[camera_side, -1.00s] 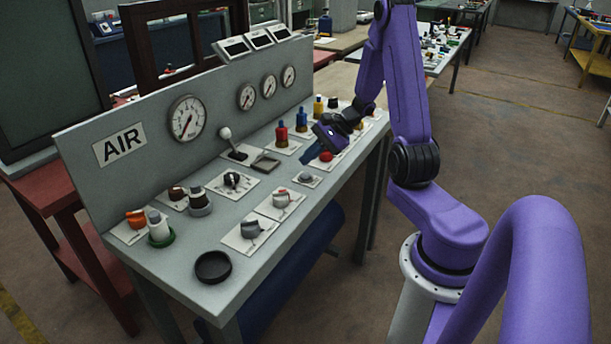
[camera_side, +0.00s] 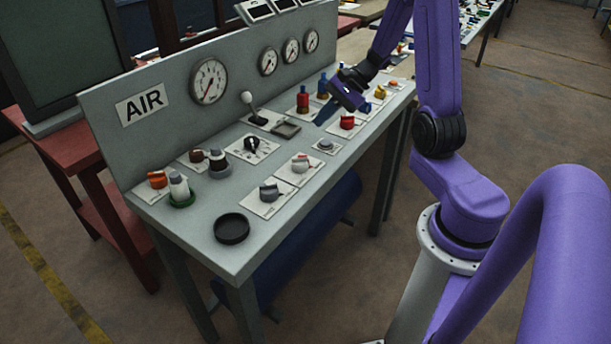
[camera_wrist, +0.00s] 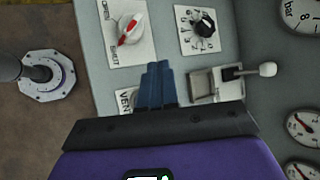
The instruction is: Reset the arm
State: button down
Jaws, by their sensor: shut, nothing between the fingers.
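My gripper (camera_side: 325,115) is at the end of the purple arm, above the grey control bench (camera_side: 190,230). Its blue fingers (camera_wrist: 157,86) are together and empty, and point down over the panel. In the side view they are behind the small grey button (camera_side: 325,146) and left of the red knob (camera_side: 347,121). In the wrist view the fingers partly cover a plate marked VENT (camera_wrist: 125,100). A gap to the panel seems to show, but its size is hard to tell.
A white-tipped lever (camera_side: 248,100) stands close to the gripper, also seen in the wrist view (camera_wrist: 265,69). Red and blue bottle-shaped parts (camera_side: 303,100) stand behind. Knobs (camera_side: 300,163) and a black dish (camera_side: 232,228) are at the front. Gauges (camera_side: 209,82) line the upright panel.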

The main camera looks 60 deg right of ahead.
jog(key=s+a+r+n+g+h, duration=0.1)
jog(key=s+a+n+g, duration=0.35)
jog(key=a+n, duration=0.3)
jog(key=s+a+r+n+g, duration=0.25)
jog(key=s+a+n, duration=0.3)
jog(key=a, duration=0.35)
jog(key=s+a+r+n+h, duration=0.1)
jog(key=s+a+n+h, duration=0.1)
jog(key=s+n, duration=0.5)
jog(key=s+a+r+n+t+h, duration=0.1)
jog(key=s+a+n+h, duration=0.1)
jog(key=s+n, duration=0.4)
jog(key=n+h, duration=0.1)
jog(key=n, duration=0.2)
jog(key=shift+s+t, duration=0.3)
jog(key=shift+s, duration=0.05)
dwell(0.6)
